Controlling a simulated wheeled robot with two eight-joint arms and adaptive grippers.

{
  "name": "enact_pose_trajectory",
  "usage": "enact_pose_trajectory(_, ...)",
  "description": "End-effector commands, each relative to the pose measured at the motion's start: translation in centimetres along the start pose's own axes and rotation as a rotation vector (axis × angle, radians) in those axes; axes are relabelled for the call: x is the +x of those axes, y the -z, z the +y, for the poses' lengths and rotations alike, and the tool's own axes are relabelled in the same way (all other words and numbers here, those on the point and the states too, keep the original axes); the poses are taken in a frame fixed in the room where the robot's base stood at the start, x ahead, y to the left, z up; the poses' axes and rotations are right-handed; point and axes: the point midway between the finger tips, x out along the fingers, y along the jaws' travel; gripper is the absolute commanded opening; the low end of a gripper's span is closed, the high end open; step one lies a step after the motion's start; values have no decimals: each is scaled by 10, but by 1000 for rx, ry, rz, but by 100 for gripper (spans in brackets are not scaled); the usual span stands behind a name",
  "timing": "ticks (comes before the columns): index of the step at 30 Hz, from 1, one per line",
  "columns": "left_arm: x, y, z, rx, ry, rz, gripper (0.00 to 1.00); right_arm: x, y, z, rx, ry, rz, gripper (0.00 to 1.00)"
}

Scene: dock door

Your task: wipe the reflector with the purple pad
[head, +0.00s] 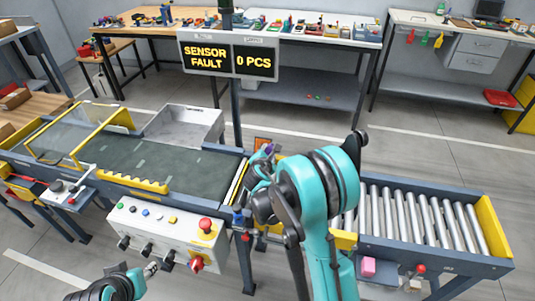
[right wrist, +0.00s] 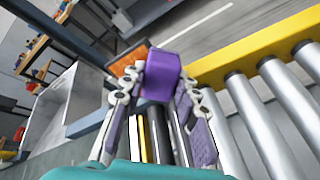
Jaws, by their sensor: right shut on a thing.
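The purple pad (right wrist: 160,75) is held between the fingertips of my right gripper (right wrist: 158,88), which is shut on it. In the head view the pad (head: 268,149) is a small purple patch at the end of my right arm. The orange reflector (right wrist: 127,62) is just beyond the pad and partly covered by it and a finger in the wrist view. It also shows in the head view (head: 262,142). I cannot tell whether pad and reflector touch. My left gripper (head: 151,269) is low at the left, by the control box; its fingers are too small to read.
A dark belt conveyor (head: 150,168) lies to the left and a roller conveyor (head: 420,219) to the right. The control box (head: 170,228) with buttons and knobs is in front. A sign post (head: 235,110) rises behind the reflector. A grey metal bin (head: 186,126) stands behind the belt.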

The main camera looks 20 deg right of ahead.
Motion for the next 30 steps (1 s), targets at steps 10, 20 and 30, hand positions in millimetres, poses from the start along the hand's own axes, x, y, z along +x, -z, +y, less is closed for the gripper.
enact_pose_trajectory(10,3,-2,0,0,0,0,40,1,21,21,-2,-2,2,7)
enact_pose_trajectory(20,4,-3,0,0,0,0,40,4,34,33,-2,-3,1,7)
enact_pose_trajectory(30,5,-3,0,0,0,0,40,6,44,49,-1,-3,1,7)
